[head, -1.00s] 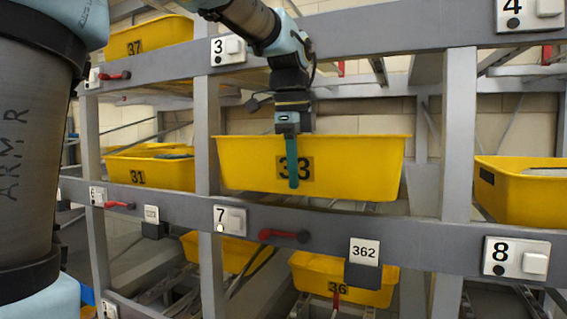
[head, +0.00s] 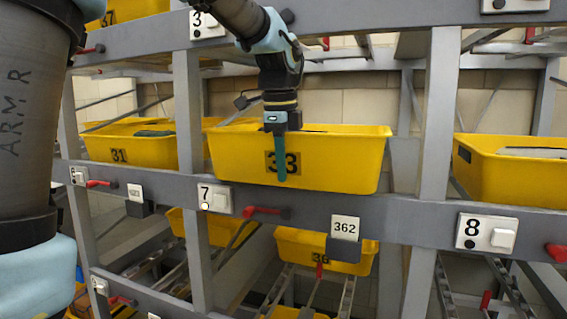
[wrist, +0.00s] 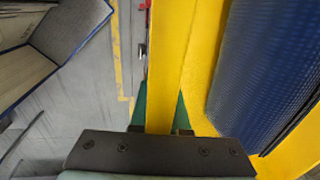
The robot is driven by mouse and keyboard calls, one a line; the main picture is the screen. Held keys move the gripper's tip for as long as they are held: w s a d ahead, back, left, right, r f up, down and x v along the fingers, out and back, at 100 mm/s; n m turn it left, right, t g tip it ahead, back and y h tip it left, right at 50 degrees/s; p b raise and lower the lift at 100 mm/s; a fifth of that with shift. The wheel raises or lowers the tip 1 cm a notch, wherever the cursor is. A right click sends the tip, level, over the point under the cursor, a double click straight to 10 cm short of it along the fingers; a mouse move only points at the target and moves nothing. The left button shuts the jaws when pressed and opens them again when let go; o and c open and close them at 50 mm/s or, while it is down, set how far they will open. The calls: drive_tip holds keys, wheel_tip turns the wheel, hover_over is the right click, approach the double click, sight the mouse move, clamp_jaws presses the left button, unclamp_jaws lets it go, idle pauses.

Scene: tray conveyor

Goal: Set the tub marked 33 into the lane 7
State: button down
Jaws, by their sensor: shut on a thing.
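The yellow tub marked 33 (head: 330,165) is at the lane marked 7, between two grey uprights. My gripper (head: 281,155) is shut on its front wall, with one green finger outside, over the left part of the number. In the wrist view my gripper (wrist: 161,110) has its fingers on either side of the yellow wall, and dark blue ribbed contents show inside the tub (wrist: 163,55). The lane 7 label (head: 214,198) is on the rail below the tub's left end. The tub's underside is close to the rail top; whether it touches the lane is hidden.
Tub 31 (head: 125,150) sits in the bay to the left. Another yellow tub (head: 520,180) is right, above the lane 8 label (head: 487,232). A red lever (head: 262,211) and a 362 card (head: 345,228) are on the front rail. Tub 36 (head: 300,246) is below.

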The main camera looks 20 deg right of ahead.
drive_tip(key=shift+f, duration=0.2)
drive_tip(key=c, duration=0.9)
unclamp_jaws()
drive_tip(key=shift+f, duration=0.1)
drive_tip(key=shift+r, duration=0.35)
drive_tip(key=r, duration=0.4)
drive_tip(key=s+r+b, duration=0.1)
drive_tip(key=r, duration=0.3)
drive_tip(key=a+r, duration=0.1)
drive_tip(key=r, duration=0.2)
drive_tip(key=shift+s+a+r+b, duration=0.1)
drive_tip(key=shift+s+r+b, duration=0.15)
drive_tip(key=shift+r+b, duration=0.15)
drive_tip(key=shift+a, duration=0.1)
